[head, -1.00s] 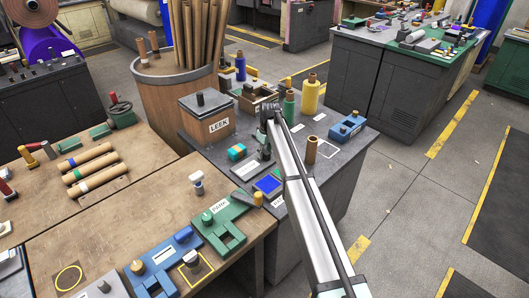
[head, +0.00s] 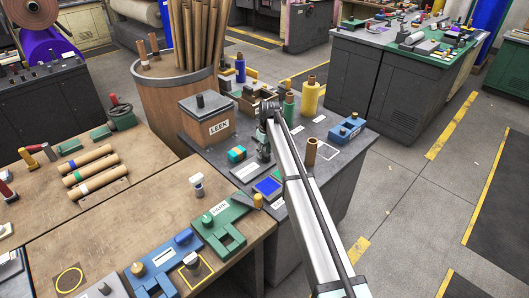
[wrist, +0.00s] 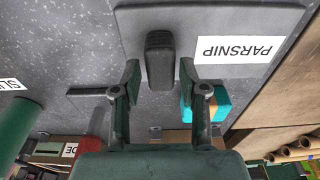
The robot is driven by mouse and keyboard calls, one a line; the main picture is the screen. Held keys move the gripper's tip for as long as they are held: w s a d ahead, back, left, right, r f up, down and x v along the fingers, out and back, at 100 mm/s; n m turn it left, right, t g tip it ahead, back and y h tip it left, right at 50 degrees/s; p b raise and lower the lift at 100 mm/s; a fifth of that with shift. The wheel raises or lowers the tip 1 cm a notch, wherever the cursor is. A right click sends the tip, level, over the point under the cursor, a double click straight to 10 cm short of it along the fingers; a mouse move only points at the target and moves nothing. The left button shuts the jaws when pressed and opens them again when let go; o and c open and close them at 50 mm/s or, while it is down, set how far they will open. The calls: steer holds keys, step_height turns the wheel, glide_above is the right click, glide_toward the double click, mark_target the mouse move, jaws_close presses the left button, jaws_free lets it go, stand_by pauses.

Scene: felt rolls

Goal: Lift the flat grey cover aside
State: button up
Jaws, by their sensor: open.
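The flat grey cover (wrist: 140,25) is a thin plate with a white PARSNIP label and a dark upright block-shaped handle (wrist: 160,58). It lies on the dark grey bench top, and in the head view its plate (head: 257,176) is partly hidden by my gripper. My gripper (wrist: 160,76) is open. Its two fingertips stand on either side of the handle's near end, with a visible gap on each side. In the head view my gripper (head: 264,162) is low over the cover.
A teal and orange block (head: 237,154) sits close beside the cover. A LEEK box (head: 208,127) stands behind it. Green (head: 289,108) and yellow (head: 308,98) rolls stand at the back; a brown roll (head: 311,152) is right of my arm. A blue-topped pad (head: 268,186) lies in front.

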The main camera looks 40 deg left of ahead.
steer(key=shift+s+d+r+p, duration=0.15)
steer(key=shift+r+p, duration=0.1)
steer(key=shift+r, duration=0.35)
steer(key=shift+s+r+p, duration=0.1)
steer(key=shift+r+p, duration=0.1)
steer(key=shift+r, duration=0.4)
steer(key=shift+r, duration=0.35)
steer(key=shift+s+d+r+p, duration=0.15)
steer(key=shift+r+p, duration=0.1)
steer(key=shift+r, duration=0.25)
steer(key=shift+s+a+r+p, duration=0.1)
steer(key=shift+s+r+p, duration=0.1)
steer(key=shift+r, duration=0.3)
steer(key=o, duration=0.6)
steer(key=shift+c, duration=0.2)
step_height(320, 180, up, 12)
steer(key=d, duration=0.1)
steer(key=shift+d, duration=0.3)
